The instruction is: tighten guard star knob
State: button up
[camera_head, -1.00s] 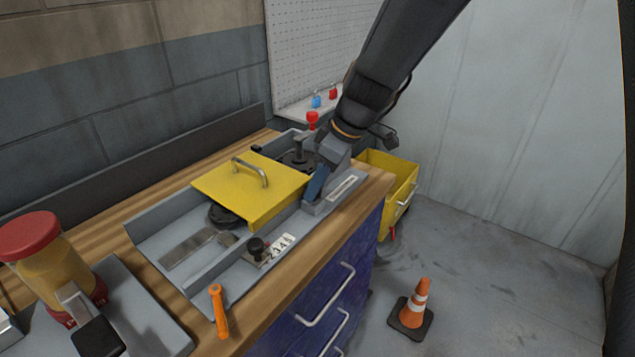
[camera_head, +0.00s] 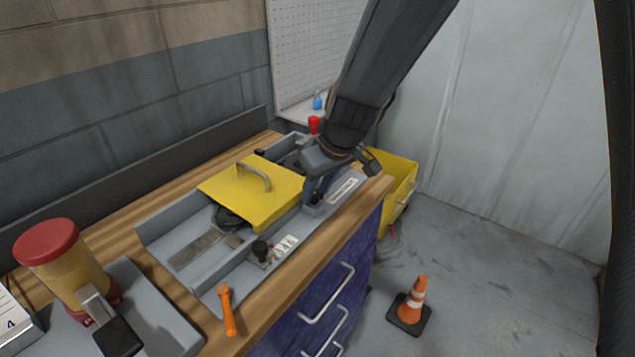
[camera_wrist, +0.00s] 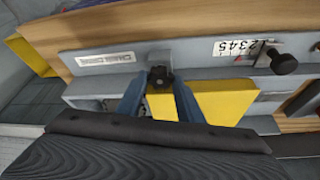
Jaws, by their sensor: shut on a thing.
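The black star knob (camera_wrist: 160,77) shows in the wrist view on the grey side rail, beside the yellow guard (camera_wrist: 215,105). My gripper (camera_wrist: 158,88) has its two blue fingers on either side of the knob and is shut on it. In the head view, my gripper (camera_head: 316,195) points down at the rail by the right corner of the yellow guard (camera_head: 250,196), which has a metal handle on top. The knob is largely hidden there by the fingers and wrist.
A black knob (camera_head: 260,250) stands by a number scale (camera_head: 287,246) on the front rail. An orange-handled tool (camera_head: 228,310) is at the near edge. A red-lidded jar (camera_head: 65,270) is at left. A yellow bin (camera_head: 398,180) and a cone (camera_head: 412,305) are right of the bench.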

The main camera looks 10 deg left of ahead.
jog(key=shift+m, duration=0.3)
jog(key=o, duration=1.1)
jog(key=shift+c, duration=0.2)
jog(key=v, duration=0.8)
jog(key=shift+f, duration=0.1)
jog(key=s+d+f+m+h, duration=0.1)
jog(key=s+d, duration=0.3)
jog(key=d, duration=0.4)
jog(key=s+d+f+m+g+h, duration=0.1)
jog(key=s+d+f+m, duration=0.2)
jog(key=d, duration=0.5)
jog(key=s+d+f+m+h, duration=0.1)
jog(key=s+d+f+m, duration=0.2)
jog(key=s+d, duration=0.3)
jog(key=shift+d+m+g+b, duration=0.4)
jog(key=shift+d+m, duration=0.2)
jog(key=shift+d, duration=0.5)
